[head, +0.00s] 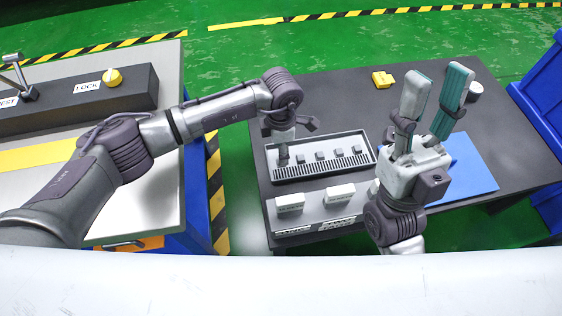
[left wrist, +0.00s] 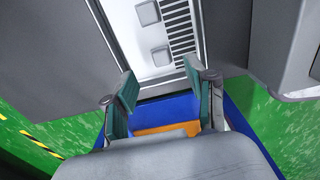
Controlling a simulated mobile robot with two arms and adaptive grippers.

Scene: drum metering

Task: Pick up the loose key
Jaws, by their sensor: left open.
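A grey tray (head: 372,155) with a slotted strip holds several small grey blocks (head: 338,152) that look like keys. I cannot tell which one is the loose key. My left gripper (head: 284,150) points down over the tray's left end, and its fingertips are hard to make out there. In the left wrist view my left gripper (left wrist: 160,92) is open, with nothing seen between its fingers. Two grey blocks (left wrist: 160,56) and the slotted strip lie beyond its fingertips. My right gripper (head: 438,75) points up, open and empty, right of the tray.
White blocks (head: 290,202) stand on a labelled ledge in front of the tray. A blue mat (head: 475,172) lies to the right, partly behind my right gripper. A yellow object (head: 382,79) and a white-topped round item (head: 475,90) sit farther back. A LOCK panel (head: 130,92) is at left.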

